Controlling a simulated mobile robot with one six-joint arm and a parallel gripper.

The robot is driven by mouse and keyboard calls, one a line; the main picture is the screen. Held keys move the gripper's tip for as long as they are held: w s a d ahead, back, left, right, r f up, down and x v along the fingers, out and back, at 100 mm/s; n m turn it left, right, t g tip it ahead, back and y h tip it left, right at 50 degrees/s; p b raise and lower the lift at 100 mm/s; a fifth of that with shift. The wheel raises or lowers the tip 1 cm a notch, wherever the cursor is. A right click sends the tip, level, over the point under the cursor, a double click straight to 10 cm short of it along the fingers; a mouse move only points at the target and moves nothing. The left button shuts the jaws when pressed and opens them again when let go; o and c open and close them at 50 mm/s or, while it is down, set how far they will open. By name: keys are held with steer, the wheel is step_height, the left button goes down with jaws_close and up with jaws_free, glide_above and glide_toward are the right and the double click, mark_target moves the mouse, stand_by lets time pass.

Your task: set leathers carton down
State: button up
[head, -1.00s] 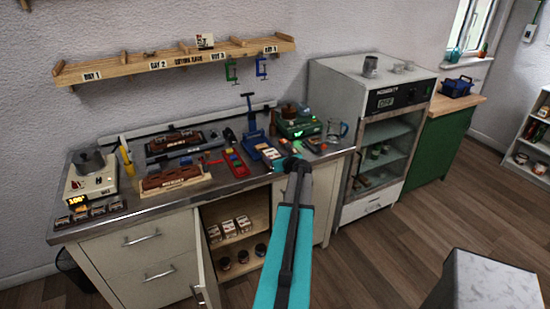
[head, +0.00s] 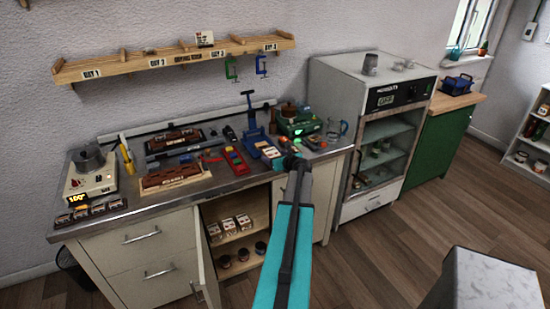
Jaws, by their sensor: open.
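A small box with a pale label, which looks like the leathers carton (head: 271,153), sits on the steel counter (head: 225,187) near its front right part. Its print is too small to read. My gripper (head: 287,160) is at the counter's front edge, just right of this carton. Its jaws are open, and the carton appears to rest on the counter. The fingers are small and dark, so I cannot tell whether they touch it. Similar small cartons (head: 228,226) stand on the upper shelf of the open cupboard below.
A blue press (head: 252,130), a red tray (head: 236,160) and a green machine (head: 300,123) crowd the counter around the carton. A glass-fronted cabinet (head: 385,130) stands to the right. The cupboard door (head: 207,265) hangs open.

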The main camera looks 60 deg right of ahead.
steer(key=shift+r, duration=0.2)
steer(key=shift+b+v, duration=0.4)
steer(key=shift+v, duration=0.85)
steer(key=b+v, duration=0.2)
steer(key=v, duration=0.7)
steer(key=shift+s+a, duration=0.15)
steer(key=shift+s, duration=0.05)
steer(key=shift+r, duration=0.1)
